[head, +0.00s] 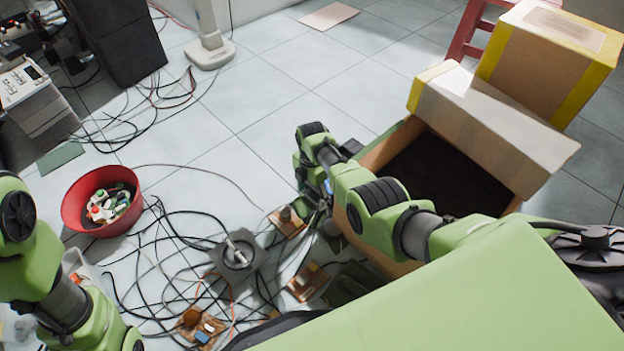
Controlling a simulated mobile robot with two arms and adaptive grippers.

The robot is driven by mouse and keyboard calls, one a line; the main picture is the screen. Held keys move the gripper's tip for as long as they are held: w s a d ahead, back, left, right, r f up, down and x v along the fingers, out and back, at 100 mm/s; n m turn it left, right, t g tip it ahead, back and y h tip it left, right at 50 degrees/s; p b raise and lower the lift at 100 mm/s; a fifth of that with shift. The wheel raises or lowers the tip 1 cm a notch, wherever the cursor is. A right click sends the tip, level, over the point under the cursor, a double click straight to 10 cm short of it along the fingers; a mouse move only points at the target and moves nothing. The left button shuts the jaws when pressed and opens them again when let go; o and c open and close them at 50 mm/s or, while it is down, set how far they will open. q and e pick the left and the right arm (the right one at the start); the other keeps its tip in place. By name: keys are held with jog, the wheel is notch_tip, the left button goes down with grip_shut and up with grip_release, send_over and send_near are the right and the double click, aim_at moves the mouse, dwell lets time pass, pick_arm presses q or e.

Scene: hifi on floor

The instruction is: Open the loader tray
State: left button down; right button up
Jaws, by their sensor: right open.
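A silver stack of hi-fi units (38,95) stands on the floor at the far left, beside a tall black speaker (112,42). I cannot make out a loader tray on it, or whether one is open. My right gripper (326,224) is at the end of the green arm in the middle, low beside the open cardboard box and far from the hi-fi. It is open, and my own wrist hides much of it. My left arm shows at the lower left, but its gripper is not in view.
A red bowl (75,212) of small items, tangled black cables (165,265) and small circuit boards (287,222) lie on the floor. An open cardboard box (478,120) stands at the right. Bare tiles (280,75) fill the middle back.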

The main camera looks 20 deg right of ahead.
notch_tip(320, 180, up, 11)
dwell(0.5)
jog(key=shift+f, duration=0.1)
dwell(0.3)
